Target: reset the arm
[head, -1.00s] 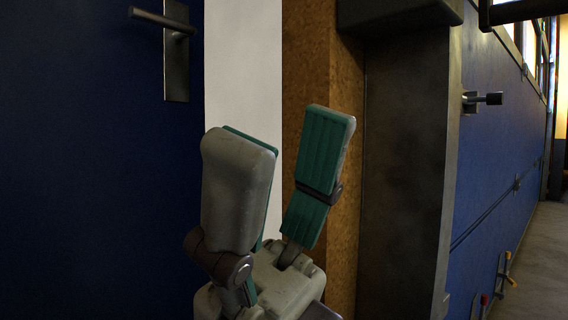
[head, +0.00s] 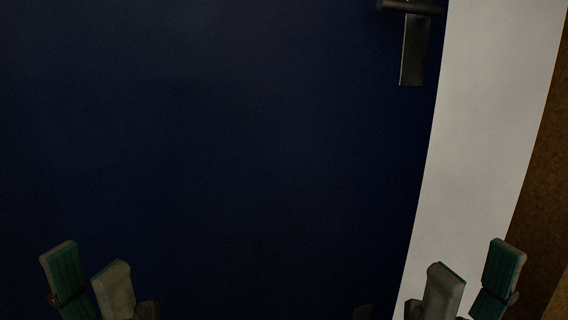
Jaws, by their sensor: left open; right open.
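My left gripper (head: 86,272) is at the bottom left of the head view, in front of a dark blue panel (head: 215,150). Its two green-padded fingers stand apart with nothing between them. My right gripper (head: 474,264) is at the bottom right, in front of the white strip beside the panel. Its fingers are also apart and empty. The lower parts of both grippers and both arms are cut off by the picture's bottom edge.
A dark lever handle on a plate (head: 412,50) sits on the blue panel near its right edge. A white strip (head: 490,110) runs down beside it, with a brown cork-like surface (head: 548,190) at the far right. The space between the grippers is clear.

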